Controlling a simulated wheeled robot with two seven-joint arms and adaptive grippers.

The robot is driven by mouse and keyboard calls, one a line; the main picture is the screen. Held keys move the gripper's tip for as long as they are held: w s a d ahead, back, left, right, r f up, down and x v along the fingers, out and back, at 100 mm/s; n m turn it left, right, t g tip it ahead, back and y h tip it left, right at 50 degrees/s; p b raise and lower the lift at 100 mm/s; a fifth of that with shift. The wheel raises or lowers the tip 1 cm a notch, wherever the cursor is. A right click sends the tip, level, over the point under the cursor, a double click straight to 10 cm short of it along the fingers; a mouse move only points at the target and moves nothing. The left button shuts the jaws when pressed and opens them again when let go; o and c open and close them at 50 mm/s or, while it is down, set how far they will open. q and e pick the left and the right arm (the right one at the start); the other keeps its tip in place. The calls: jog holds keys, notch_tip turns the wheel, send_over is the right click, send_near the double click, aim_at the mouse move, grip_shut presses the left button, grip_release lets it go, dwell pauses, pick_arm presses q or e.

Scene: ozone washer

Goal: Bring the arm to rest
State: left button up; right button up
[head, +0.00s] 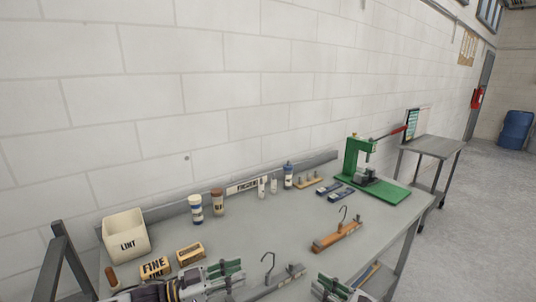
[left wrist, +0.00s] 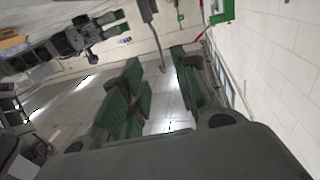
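My left gripper (head: 227,274) is over the front part of the grey bench in the head view, with two green-padded fingers. In the left wrist view its fingers (left wrist: 160,88) stand apart with nothing between the pads. A grey hanger-like bar with a wire hook (head: 275,283) lies just right of it in the head view; contact cannot be told. My right gripper (head: 334,288) is at the bottom edge of the head view, partly cut off. A gripper with parted green pads, seemingly my right one, shows at upper left in the left wrist view (left wrist: 120,28).
The grey bench (head: 260,226) holds a LINT bin (head: 127,235), a yellow FINE box (head: 155,267), several bottles, a wooden hooked bar (head: 337,237) and a green press (head: 376,190). A wall stands behind. A side table (head: 432,146) stands beyond the right end.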

pick_arm(q)
jog(key=shift+r, duration=0.2)
pick_arm(e)
jog(key=shift+r, duration=0.15)
